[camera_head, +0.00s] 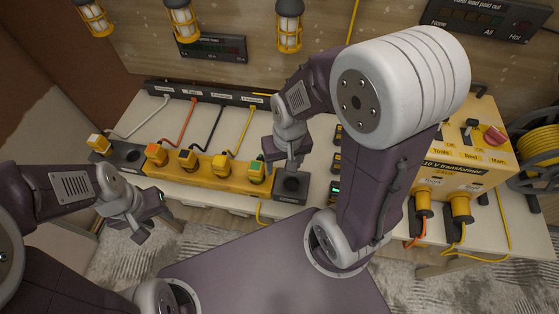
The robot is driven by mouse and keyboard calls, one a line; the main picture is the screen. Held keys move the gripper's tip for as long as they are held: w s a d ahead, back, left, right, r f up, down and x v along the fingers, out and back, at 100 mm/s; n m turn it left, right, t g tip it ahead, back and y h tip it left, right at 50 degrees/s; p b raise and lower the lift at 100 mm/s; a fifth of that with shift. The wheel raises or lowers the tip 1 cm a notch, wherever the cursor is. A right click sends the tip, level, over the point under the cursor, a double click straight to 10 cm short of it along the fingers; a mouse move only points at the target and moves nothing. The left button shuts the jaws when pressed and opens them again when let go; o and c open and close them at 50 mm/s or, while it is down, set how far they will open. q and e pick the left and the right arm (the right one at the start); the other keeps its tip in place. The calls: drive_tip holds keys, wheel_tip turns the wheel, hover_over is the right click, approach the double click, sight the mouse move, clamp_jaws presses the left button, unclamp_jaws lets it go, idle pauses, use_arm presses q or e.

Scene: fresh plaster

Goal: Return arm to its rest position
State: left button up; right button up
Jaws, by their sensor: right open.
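My right arm reaches over the white bench (232,122) from the right. Its gripper (284,160) is open and points down just above a dark square block (291,187) at the right end of the yellow socket strip (213,175). I cannot tell whether it touches the block; nothing shows between its fingers. My left arm comes in from the left. Its gripper (150,217) hangs in front of the bench's front edge, left of the strip, with its fingers apart and empty.
Several yellow plugs stand on the strip. Coloured cables run to a black rail (205,94) at the back. A yellow transformer (459,150) stands right of my right arm, with a cable reel (541,146) beyond it. Caged lamps (289,25) hang above the bench.

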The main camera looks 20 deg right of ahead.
drive_tip(key=shift+s+d+f+n, duration=0.25)
drive_tip(key=shift+s+d+n, duration=0.2)
drive_tip(key=shift+s+n, duration=0.2)
drive_tip(key=shift+s, duration=0.15)
idle(0.7)
